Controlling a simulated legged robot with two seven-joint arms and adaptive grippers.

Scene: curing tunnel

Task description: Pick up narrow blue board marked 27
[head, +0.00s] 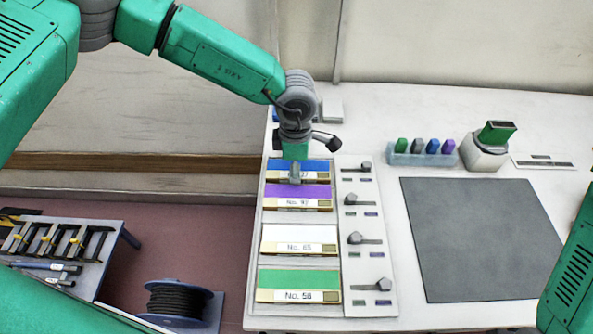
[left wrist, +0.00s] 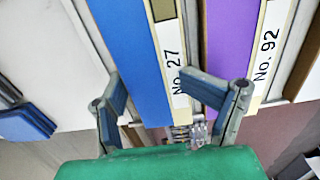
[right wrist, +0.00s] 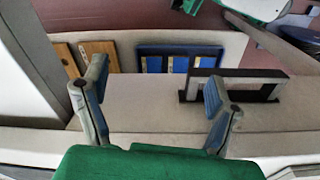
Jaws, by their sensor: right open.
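The narrow blue board marked 27 (head: 316,164) lies flat at the far end of the rack of boards, partly hidden by my left gripper (head: 295,173). In the left wrist view the blue board (left wrist: 134,55) runs between the two fingers of my left gripper (left wrist: 158,92), one near each long edge. The fingers are partly spread. I cannot tell whether they touch the board. The right fingertip overlaps its white label in the picture. My right gripper (right wrist: 157,92) is open and empty, over a pale surface in the right wrist view.
Below it in the rack (head: 258,243) lie a purple board (head: 290,191), a white board (head: 299,234) and a green board (head: 299,279). Sliding latches (head: 355,238) line its right side. A dark mat (head: 482,239) lies at right. A cable spool (head: 177,300) stands lower left.

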